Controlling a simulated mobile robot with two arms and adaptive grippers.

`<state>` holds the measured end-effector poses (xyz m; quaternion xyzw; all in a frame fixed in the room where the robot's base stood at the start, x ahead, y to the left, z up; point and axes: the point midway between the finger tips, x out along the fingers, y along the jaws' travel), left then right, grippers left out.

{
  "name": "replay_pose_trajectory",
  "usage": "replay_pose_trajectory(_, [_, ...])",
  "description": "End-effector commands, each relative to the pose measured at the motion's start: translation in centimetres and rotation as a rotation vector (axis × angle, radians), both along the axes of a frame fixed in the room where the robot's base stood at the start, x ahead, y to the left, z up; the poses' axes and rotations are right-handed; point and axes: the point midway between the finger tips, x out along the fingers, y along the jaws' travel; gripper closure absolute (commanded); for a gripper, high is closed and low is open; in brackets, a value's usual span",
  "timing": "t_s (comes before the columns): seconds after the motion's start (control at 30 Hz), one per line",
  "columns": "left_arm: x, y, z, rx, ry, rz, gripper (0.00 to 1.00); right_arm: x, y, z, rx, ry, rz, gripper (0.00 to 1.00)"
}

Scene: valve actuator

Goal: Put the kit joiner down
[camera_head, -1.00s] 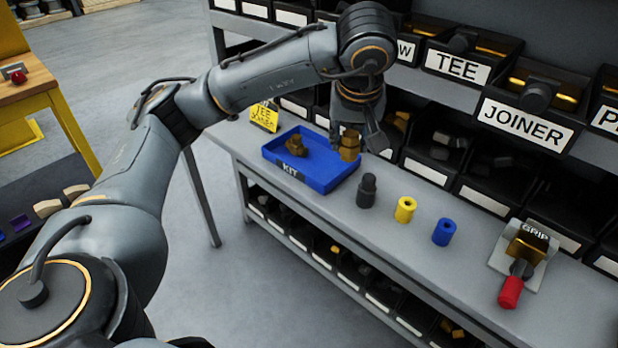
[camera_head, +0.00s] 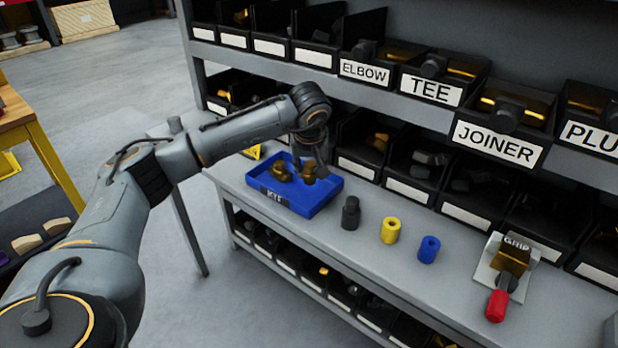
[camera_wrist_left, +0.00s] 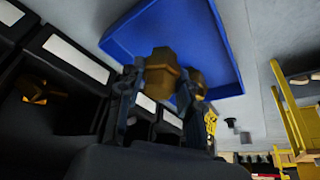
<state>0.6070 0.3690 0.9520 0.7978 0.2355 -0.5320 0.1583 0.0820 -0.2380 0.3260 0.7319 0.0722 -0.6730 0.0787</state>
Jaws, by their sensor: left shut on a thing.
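The kit joiner (camera_wrist_left: 161,75) is a brass hex piece. In the left wrist view it sits between the two fingers of my left gripper (camera_wrist_left: 165,98), which is shut on it. In the head view the left gripper (camera_head: 312,165) is over the right part of the blue KIT tray (camera_head: 318,203), with the joiner (camera_head: 309,172) low at its fingertips. I cannot tell whether the joiner touches the tray floor. Another brass fitting (camera_head: 281,171) lies in the tray to the left; it also shows in the left wrist view (camera_wrist_left: 198,84). My right gripper is not in view.
A dark cylinder (camera_head: 351,213), a yellow one (camera_head: 390,230) and a blue one (camera_head: 428,249) stand on the bench right of the tray. A GRIP fixture with a red handle (camera_head: 497,305) is farther right. Labelled black bins (camera_head: 497,142) line the shelf behind.

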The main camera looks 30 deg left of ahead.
Motion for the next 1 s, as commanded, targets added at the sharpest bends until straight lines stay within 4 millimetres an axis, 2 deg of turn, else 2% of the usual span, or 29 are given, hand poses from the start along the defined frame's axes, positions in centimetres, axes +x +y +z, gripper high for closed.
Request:
replay_pose_trajectory(0.1, [0.6,0.7,-1.3,0.001,0.004,0.003,1.00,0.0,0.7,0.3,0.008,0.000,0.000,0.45])
replay_pose_trajectory(0.3, [0.5,0.5,-3.7,0.000,0.002,0.000,1.00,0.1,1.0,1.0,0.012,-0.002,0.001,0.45])
replay_pose_trajectory(0.7, [0.5,0.5,-4.4,0.000,0.000,0.001,1.00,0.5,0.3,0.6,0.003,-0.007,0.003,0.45])
replay_pose_trajectory(0.73, [0.5,0.5,-4.3,0.000,0.000,0.001,0.59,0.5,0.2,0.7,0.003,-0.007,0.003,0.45])
replay_pose_trajectory(0.8, [0.5,0.5,-4.3,0.000,0.001,0.001,0.44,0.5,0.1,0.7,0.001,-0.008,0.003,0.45])
replay_pose_trajectory(1.0, [0.5,0.5,-4.3,0.000,0.001,0.001,0.42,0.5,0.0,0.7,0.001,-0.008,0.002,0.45])
